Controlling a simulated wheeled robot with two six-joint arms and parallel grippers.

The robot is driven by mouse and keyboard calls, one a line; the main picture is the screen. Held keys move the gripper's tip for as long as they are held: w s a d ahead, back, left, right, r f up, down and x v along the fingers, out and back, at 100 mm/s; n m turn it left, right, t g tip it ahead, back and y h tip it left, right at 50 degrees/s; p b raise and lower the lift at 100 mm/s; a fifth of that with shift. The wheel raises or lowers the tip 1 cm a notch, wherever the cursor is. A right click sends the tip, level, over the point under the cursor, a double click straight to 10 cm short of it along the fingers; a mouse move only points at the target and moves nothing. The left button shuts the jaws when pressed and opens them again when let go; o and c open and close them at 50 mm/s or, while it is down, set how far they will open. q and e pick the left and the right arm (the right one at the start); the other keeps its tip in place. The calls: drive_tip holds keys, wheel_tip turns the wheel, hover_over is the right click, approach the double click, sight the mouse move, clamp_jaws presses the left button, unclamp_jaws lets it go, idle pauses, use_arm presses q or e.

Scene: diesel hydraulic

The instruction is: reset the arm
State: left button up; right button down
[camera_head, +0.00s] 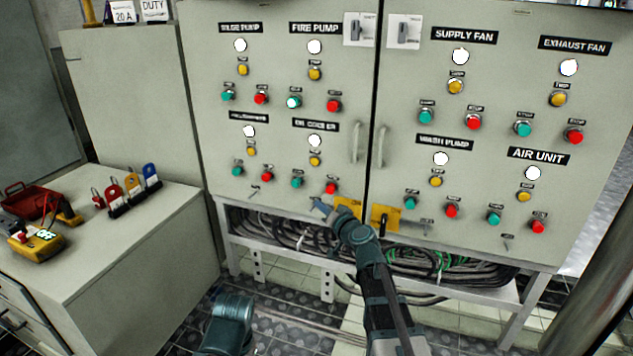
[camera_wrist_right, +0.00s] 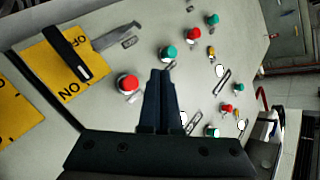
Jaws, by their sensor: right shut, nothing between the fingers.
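My right arm rises from the bottom of the head view. Its gripper (camera_head: 321,206) is in front of the lower edge of the left cabinet door (camera_head: 280,60), just left of a yellow plate (camera_head: 347,205). In the right wrist view the gripper's dark fingers (camera_wrist_right: 162,76) are together and empty. They point at the panel between a red button (camera_wrist_right: 128,83) and a green button (camera_wrist_right: 168,53); I cannot tell whether they touch it. A yellow ON/OFF plate (camera_wrist_right: 50,85) with a black handle shows at the left there. My left gripper is not in view.
A second yellow plate (camera_head: 385,219) with a black handle is on the right door (camera_head: 490,75). Cables (camera_head: 450,265) lie in the open frame under the cabinet. A low cabinet (camera_head: 140,225) at left holds padlocks (camera_head: 131,184), a red box (camera_head: 30,200) and a yellow meter (camera_head: 37,243).

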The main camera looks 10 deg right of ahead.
drive_tip(key=s+a+f+n+g+y+p, duration=0.1)
drive_tip(key=s+a+f+n+g+y, duration=0.15)
drive_tip(key=a, duration=0.35)
drive_tip(key=s+a+f+n+g+y, duration=0.1)
drive_tip(key=s+a+f+n+g, duration=0.15)
drive_tip(key=a, duration=0.35)
drive_tip(key=s+a+f+n+g+h+p, duration=0.1)
drive_tip(key=s+a+f+n+g, duration=0.2)
drive_tip(key=s, duration=0.4)
drive_tip(key=s+a+f+g+h+p, duration=0.1)
drive_tip(key=s+a+f+g, duration=0.3)
drive_tip(key=s, duration=0.3)
drive_tip(key=s+d+f+n+g+h+p, duration=0.1)
drive_tip(key=s+d+g+h, duration=0.15)
drive_tip(key=s, duration=0.55)
drive_tip(key=s+d+f+g+h+p, duration=0.1)
drive_tip(key=s+g+h, duration=0.1)
drive_tip(key=s+h, duration=0.35)
wheel_tip(320, 180, up, 38)
drive_tip(key=s+y+p, duration=0.1)
drive_tip(key=y+p, duration=0.1)
drive_tip(key=p, duration=3.5)
drive_tip(key=shift+s+a, duration=0.15)
drive_tip(key=shift+a, duration=0.2)
drive_tip(key=shift+a+t, duration=0.1)
drive_tip(key=shift+t, duration=0.15)
